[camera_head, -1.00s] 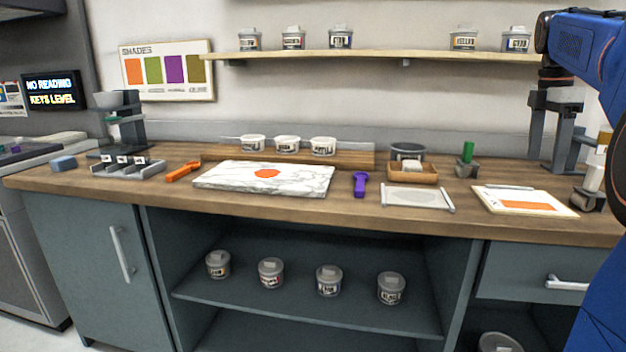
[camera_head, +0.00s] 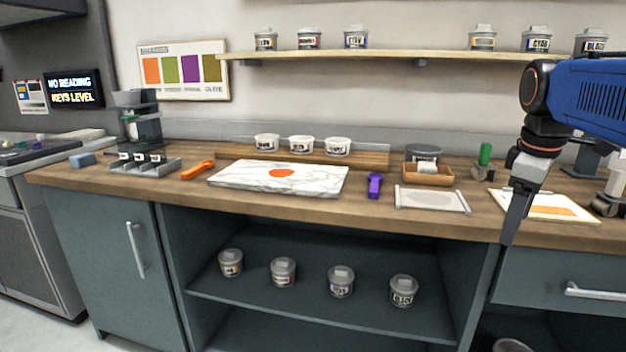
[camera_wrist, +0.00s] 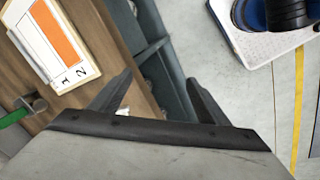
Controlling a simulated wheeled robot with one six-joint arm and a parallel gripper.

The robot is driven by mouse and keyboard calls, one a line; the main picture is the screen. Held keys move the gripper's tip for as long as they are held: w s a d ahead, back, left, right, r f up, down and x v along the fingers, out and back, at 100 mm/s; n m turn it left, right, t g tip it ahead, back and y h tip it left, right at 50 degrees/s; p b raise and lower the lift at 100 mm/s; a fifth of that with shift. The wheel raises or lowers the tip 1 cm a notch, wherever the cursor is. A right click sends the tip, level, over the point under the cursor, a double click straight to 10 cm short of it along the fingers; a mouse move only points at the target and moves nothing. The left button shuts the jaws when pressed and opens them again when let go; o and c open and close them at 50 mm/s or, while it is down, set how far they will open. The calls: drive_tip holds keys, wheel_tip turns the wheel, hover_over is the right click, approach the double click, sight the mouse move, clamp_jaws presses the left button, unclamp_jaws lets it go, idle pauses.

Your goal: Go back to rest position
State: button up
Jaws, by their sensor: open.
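My gripper (camera_wrist: 157,97) shows in the wrist view with its two dark fingers spread apart and nothing between them. In the head view my gripper (camera_head: 510,218) hangs down at the right, in front of the counter's front edge. Its fingers overlap there, seen from the side. My blue arm comes in from the right edge. Behind the gripper, a white card with an orange swatch (camera_head: 563,211) lies on the counter, partly hidden. It also shows at the upper left of the wrist view (camera_wrist: 57,32).
The wooden counter (camera_head: 300,204) bears a marble slab (camera_head: 235,179) with an orange blot, an orange tool (camera_head: 197,170), a purple tool (camera_head: 374,187) and a wooden box (camera_head: 428,177). Lidded tubs stand on the wall shelf (camera_head: 380,55) and in the open cabinet.

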drive_tip(key=s+a+f+m+t, duration=0.1)
drive_tip(key=s+a+f+m, duration=0.3)
drive_tip(key=s+f, duration=0.3)
drive_tip(key=s+a+f+m+t+y, duration=0.1)
drive_tip(key=s+a+f+m, duration=0.3)
drive_tip(key=f, duration=0.9)
drive_tip(key=s+a, duration=0.3)
drive_tip(key=shift+s+a+f+t, duration=0.15)
drive_tip(key=shift+s+f+t, duration=0.15)
drive_tip(key=shift+s+t, duration=0.1)
